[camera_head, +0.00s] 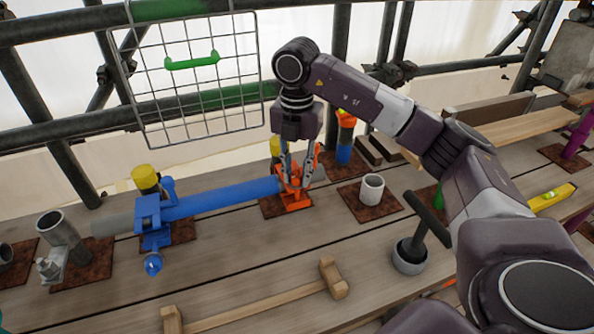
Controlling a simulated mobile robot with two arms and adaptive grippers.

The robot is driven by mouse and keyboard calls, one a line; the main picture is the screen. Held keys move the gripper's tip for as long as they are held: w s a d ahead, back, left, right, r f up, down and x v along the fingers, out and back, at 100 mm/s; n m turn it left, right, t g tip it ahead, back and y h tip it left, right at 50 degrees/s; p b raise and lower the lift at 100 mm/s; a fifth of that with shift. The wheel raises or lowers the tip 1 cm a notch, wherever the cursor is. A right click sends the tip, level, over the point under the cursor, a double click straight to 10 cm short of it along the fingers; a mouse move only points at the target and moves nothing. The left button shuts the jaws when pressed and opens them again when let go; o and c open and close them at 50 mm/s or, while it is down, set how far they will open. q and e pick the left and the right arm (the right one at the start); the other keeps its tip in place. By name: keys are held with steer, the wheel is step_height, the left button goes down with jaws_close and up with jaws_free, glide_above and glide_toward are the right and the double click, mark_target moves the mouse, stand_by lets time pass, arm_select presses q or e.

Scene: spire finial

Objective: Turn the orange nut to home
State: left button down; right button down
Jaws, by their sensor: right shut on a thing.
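My right gripper (301,178) reaches down from above at the middle of the bench. It is shut on the orange nut (295,170), which is mostly hidden between its fingers. The nut is on the orange clamp (294,202), which stands on a rusty plate at the right end of the blue pipe (225,198). The fine angle of the nut cannot be told at this size. My left gripper is not in view.
A blue clamp (153,215) holds the pipe's left part.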

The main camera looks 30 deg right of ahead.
steer(key=m, duration=0.5)
steer(key=shift+w+r+m+p, duration=0.15)
steer(key=shift+m+p, duration=0.2)
steer(key=shift+m, duration=0.05)
stand_by(0.3)
steer(key=c, duration=1.7)
jaws_free()
steer(key=shift+o, duration=0.2)
steer(key=shift+r, duration=0.1)
step_height(320, 180, up, 12)
steer(key=shift+f, duration=0.2)
